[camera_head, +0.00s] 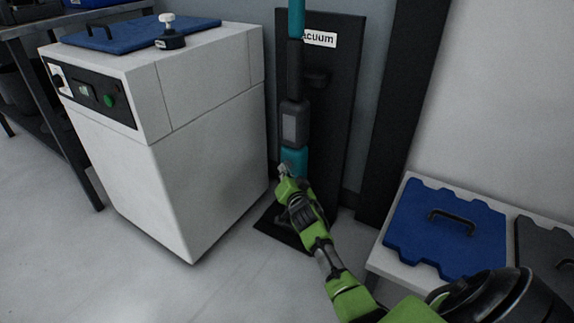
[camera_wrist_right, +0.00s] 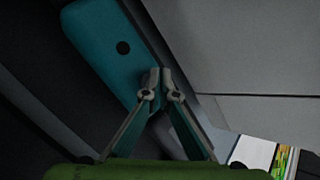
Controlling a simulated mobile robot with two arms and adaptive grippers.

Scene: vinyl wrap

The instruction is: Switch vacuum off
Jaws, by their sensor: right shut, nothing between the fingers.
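The vacuum (camera_head: 293,125) stands upright against a black board with a label reading "acuum" in part. It has a teal and black body with a grey panel. My right gripper (camera_head: 283,170) is at the lower teal part of the vacuum and hides some of it. In the right wrist view the gripper (camera_wrist_right: 161,75) is shut and empty, its fingertips in front of the teal body (camera_wrist_right: 100,30). I cannot tell if the fingertips touch the body. My left gripper is not in view.
A white cabinet (camera_head: 205,150) with a green button (camera_head: 109,101) stands close on the left, with a blue lid (camera_head: 140,32) on top. A blue panel with a handle (camera_head: 440,245) lies on a white surface at the right. The floor in front is clear.

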